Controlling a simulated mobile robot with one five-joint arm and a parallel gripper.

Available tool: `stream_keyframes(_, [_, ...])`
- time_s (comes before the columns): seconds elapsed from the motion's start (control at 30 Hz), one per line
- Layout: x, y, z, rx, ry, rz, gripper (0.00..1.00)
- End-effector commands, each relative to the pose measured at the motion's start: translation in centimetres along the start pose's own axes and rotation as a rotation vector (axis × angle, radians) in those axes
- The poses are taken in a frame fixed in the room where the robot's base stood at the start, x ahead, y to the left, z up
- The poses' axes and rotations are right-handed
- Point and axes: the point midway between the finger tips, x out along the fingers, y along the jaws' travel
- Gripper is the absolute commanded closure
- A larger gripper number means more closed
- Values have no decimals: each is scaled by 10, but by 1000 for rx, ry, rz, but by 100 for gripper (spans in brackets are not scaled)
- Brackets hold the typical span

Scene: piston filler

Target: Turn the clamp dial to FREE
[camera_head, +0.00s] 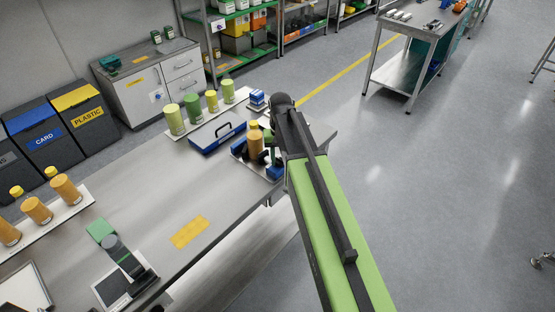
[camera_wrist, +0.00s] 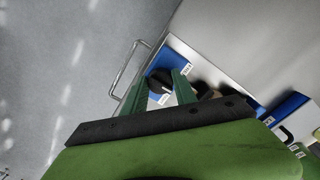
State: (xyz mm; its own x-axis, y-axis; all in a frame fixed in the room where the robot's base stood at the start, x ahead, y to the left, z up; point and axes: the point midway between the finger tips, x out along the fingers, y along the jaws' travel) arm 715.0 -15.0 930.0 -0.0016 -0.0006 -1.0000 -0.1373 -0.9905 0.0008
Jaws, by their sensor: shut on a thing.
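The black clamp dial (camera_wrist: 160,79) sits on a blue block (camera_wrist: 183,54) at the table's corner in the wrist view. White labels lie on the block on either side of the dial; their words are too small to read. My gripper (camera_wrist: 158,83) has its two green fingers on either side of the dial and is shut on it. Which way the dial points is not clear. In the head view, the blue fixture (camera_head: 240,152) holds an upright orange bottle (camera_head: 255,140); my arm covers the dial there.
Orange bottles (camera_head: 37,210) stand in a row at the left. A handle rail (camera_wrist: 128,68) runs beside the table edge. Open floor lies to the right.

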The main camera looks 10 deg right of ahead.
Motion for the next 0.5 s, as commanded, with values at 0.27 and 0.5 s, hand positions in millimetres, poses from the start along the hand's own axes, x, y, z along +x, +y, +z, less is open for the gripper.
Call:
stream_keyframes(0.27, [-1,1,-3,-261,8,4,100])
stream_keyframes(0.5, [-1,0,-3,-475,8,4,100])
